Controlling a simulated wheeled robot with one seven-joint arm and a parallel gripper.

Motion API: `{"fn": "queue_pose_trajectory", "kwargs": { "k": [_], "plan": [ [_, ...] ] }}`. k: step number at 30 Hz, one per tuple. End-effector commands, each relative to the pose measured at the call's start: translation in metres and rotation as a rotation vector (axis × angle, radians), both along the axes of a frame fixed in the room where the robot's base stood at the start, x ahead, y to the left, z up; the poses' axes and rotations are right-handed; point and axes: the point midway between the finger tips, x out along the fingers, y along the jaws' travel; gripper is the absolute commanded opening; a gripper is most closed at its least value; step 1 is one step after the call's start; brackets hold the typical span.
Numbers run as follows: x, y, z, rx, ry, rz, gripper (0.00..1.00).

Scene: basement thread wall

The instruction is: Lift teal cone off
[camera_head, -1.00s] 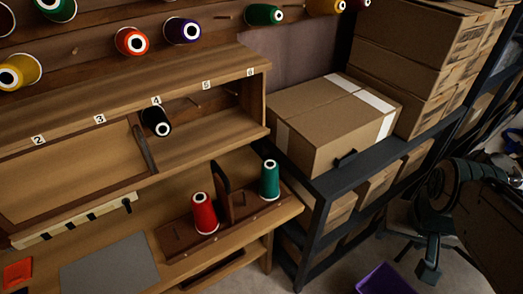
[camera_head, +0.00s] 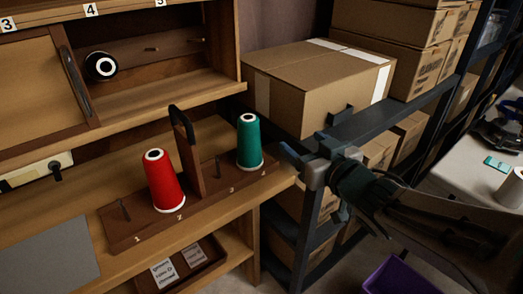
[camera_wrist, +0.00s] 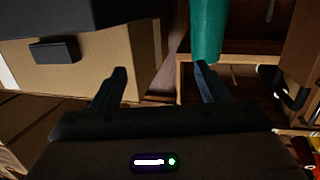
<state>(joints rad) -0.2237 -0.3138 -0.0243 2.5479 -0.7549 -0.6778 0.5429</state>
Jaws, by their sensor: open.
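In the wrist view the teal cone (camera_wrist: 207,28) shows at the top, just beyond the right finger and right of centre. My gripper (camera_head: 306,158) is right of the cone, apart from it, with its jaws open and nothing between them. In the wrist view my gripper (camera_wrist: 162,80) has its two fingers spread. A red cone (camera_head: 163,182) stands on the same rack, left of the upright handle.
A cardboard box (camera_head: 318,85) on a dark metal shelf (camera_head: 392,121) stands close behind my gripper. The rack's dark handle (camera_head: 186,145) rises between the two cones. A black cone (camera_head: 101,66) hangs in the cubby above. A purple bin (camera_head: 398,277) is low at right.

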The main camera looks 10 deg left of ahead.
Motion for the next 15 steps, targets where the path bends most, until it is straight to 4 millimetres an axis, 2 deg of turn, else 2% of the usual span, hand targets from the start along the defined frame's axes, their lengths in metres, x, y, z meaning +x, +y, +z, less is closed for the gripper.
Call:
{"fn": "queue_pose_trajectory", "kwargs": {
  "k": [1,7,11,15],
  "plan": [
    [-0.006,0.011,-0.015,0.023,-0.018,0.054,0.68],
    [-0.024,0.037,-0.019,0.089,-0.061,0.195,0.68],
    [-0.024,0.044,-0.015,0.101,-0.065,0.22,0.68],
    [-0.017,0.052,-0.011,0.101,-0.061,0.219,0.68]
  ]
}}
